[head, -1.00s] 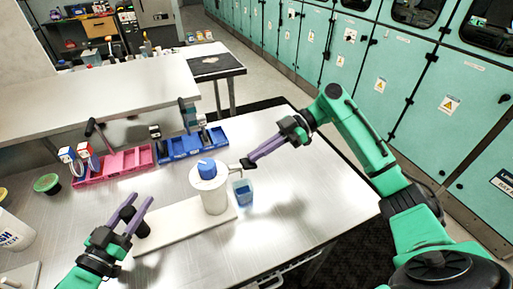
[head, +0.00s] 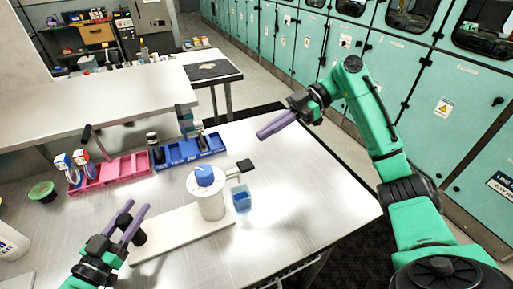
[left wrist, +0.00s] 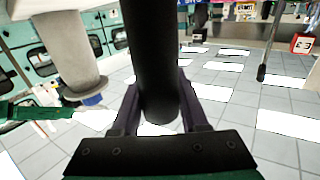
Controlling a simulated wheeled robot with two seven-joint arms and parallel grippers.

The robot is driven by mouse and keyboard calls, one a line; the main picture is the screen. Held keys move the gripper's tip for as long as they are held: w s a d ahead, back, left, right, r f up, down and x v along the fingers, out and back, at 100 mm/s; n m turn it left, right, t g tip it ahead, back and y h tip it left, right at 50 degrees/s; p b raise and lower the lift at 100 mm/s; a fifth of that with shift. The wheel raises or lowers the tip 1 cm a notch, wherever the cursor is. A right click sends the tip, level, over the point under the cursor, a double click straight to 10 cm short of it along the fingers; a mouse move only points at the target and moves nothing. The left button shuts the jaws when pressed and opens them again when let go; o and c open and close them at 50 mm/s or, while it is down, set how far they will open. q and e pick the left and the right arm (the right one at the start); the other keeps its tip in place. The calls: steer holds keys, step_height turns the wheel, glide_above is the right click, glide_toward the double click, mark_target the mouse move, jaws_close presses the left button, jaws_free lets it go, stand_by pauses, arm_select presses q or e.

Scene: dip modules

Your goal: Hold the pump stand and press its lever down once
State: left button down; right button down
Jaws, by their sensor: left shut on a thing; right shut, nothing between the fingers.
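The pump stand has a white base plate (head: 185,234), a white cylinder (head: 211,206) with a blue cap (head: 204,174), and a black-tipped lever (head: 246,165) sticking out to the right. A black upright handle (head: 139,239) rises from the plate's left end. My left gripper (head: 137,216) is shut on this handle; the left wrist view shows the dark handle (left wrist: 155,70) between the fingers. My right gripper (head: 261,136) is shut and empty, above and behind the lever tip, apart from it. A clear cup with blue liquid (head: 241,200) stands under the lever side.
A pink bin tray (head: 125,165) and a blue bin tray (head: 190,150) stand behind the pump. A green-topped round container (head: 42,191) and a white tub (head: 10,242) are at the left. The table (head: 310,190) is clear to the right.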

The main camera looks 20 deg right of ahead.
steer(key=d+r, duration=0.4)
steer(key=shift+d, duration=0.3)
stand_by(0.3)
arm_select(q)
steer(key=shift+c, duration=1.7)
jaws_free()
arm_select(e)
steer(key=shift+w, duration=0.1)
steer(key=shift+r, duration=0.1)
arm_select(q)
step_height(320, 180, up, 8)
steer(key=p, duration=0.7)
steer(key=shift+f+p, duration=0.25)
steer(key=shift+p, duration=0.15)
arm_select(e)
step_height(320, 180, up, 8)
